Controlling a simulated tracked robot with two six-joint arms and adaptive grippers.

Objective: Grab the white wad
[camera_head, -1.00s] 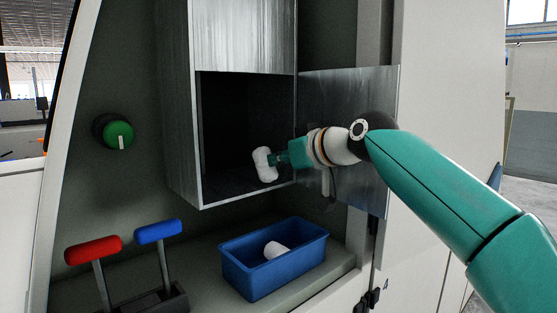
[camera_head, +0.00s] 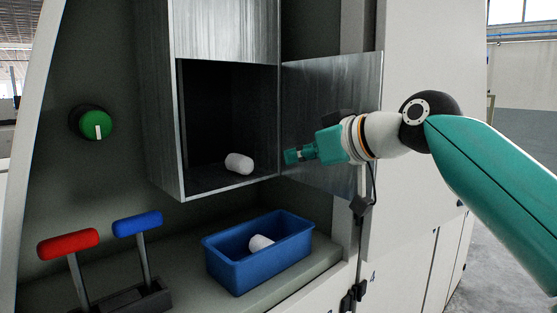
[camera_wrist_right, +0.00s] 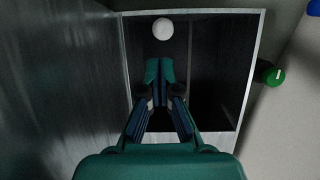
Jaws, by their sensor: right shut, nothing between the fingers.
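A white wad (camera_head: 239,163) lies on the floor of an open metal compartment (camera_head: 184,130), near its front edge. The wad also shows at the top of the right wrist view (camera_wrist_right: 162,29), beyond my fingertips. A second white wad (camera_head: 260,243) lies in a blue bin (camera_head: 255,272) below. My right gripper (camera_head: 291,156) is shut and empty. It is right of the compartment opening, in front of the open door, apart from the wad. It also shows in the right wrist view (camera_wrist_right: 159,72). My left gripper is not in view.
The open metal door (camera_head: 340,95) stands right of the compartment, close to my right gripper. A green knob (camera_head: 94,123) is on the left panel. A red-handled lever (camera_head: 68,244) and a blue-handled lever (camera_head: 138,224) stand left of the bin.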

